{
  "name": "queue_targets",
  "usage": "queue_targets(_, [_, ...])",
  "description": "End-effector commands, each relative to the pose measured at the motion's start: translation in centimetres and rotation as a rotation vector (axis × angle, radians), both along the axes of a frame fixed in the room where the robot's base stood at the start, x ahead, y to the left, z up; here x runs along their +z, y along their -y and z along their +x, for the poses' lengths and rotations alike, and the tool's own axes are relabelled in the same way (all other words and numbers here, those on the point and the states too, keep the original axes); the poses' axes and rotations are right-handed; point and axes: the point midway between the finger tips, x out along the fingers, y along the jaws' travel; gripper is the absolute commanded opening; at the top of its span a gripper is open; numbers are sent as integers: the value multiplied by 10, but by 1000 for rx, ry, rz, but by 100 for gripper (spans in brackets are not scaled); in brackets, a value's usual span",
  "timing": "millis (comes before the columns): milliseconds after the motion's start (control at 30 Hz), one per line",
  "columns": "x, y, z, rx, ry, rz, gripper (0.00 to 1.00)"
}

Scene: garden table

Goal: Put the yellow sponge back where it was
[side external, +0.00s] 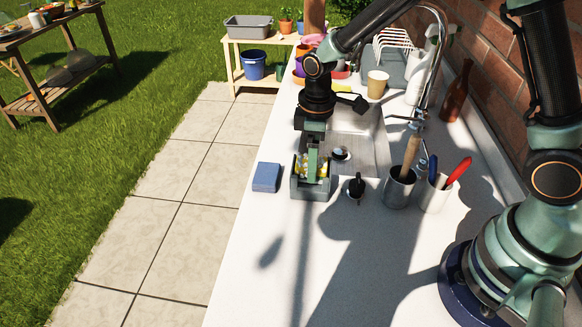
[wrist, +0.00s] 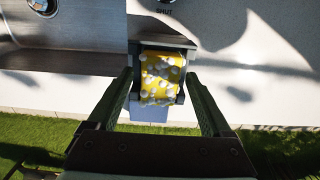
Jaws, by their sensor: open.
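The yellow sponge (wrist: 162,75), flecked with white foam-like patches, sits in a small grey holder (side external: 311,190) on the white counter, at the near edge of the sink. In the side view only bits of its yellow (side external: 323,170) show, behind my finger and the holder's walls. My gripper (wrist: 160,80) is open, with one finger on each side of the sponge in the wrist view. In the side view it points down at the holder (side external: 313,158). Whether the fingers touch the sponge or the holder I cannot tell.
A blue block (side external: 266,177) lies left of the holder near the counter edge. A small dark object (side external: 356,186) and a metal cup (side external: 398,187) with a wooden-handled tool stand right. The steel sink (side external: 368,150) and tap are behind. The front counter is clear.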

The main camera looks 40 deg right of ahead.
Motion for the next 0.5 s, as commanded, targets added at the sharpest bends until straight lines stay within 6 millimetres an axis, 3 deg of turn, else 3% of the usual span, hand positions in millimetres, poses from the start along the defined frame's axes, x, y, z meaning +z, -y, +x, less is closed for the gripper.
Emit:
queue_targets(167, [18,0,1,0,4,1,84])
queue_targets(500, [87,0,1,0,7,1,84])
